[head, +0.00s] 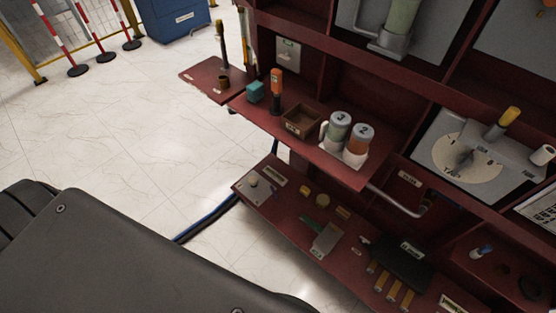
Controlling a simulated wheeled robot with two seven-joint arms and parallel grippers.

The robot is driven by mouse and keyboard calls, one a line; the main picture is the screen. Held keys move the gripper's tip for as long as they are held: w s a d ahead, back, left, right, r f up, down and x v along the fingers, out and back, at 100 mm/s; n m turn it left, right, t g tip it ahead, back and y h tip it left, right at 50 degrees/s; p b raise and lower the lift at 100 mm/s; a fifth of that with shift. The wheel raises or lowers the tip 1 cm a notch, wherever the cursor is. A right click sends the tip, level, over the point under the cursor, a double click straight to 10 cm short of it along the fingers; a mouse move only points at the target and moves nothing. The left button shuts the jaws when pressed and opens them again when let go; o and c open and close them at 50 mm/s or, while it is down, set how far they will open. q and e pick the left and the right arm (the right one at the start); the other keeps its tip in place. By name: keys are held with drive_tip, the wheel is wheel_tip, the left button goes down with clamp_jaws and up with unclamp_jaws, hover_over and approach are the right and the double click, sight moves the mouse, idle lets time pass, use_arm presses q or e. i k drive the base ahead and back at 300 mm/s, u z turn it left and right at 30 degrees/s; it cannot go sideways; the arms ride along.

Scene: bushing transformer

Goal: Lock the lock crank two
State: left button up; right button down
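No gripper of mine shows in the head view. A grey panel (438,165) with a pale round dial (462,160) is at the right, in the dark red cabinet. A handle with a yellow end (508,118) stands out at the dial's upper right. A bent grey bar (395,200) with a dark end sits below the shelf.
The upper shelf holds two numbered jars (338,128), an open brown box (302,120), an orange-topped tool (276,88) and a teal block (255,92). The lower shelf (290,225) holds small parts. A blue bin (172,18) and striped posts stand far left. White floor (130,130) is clear.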

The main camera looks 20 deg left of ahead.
sight(274, 191)
drive_tip(key=u, duration=0.8)
drive_tip(key=k, duration=0.35)
drive_tip(key=z, duration=0.85)
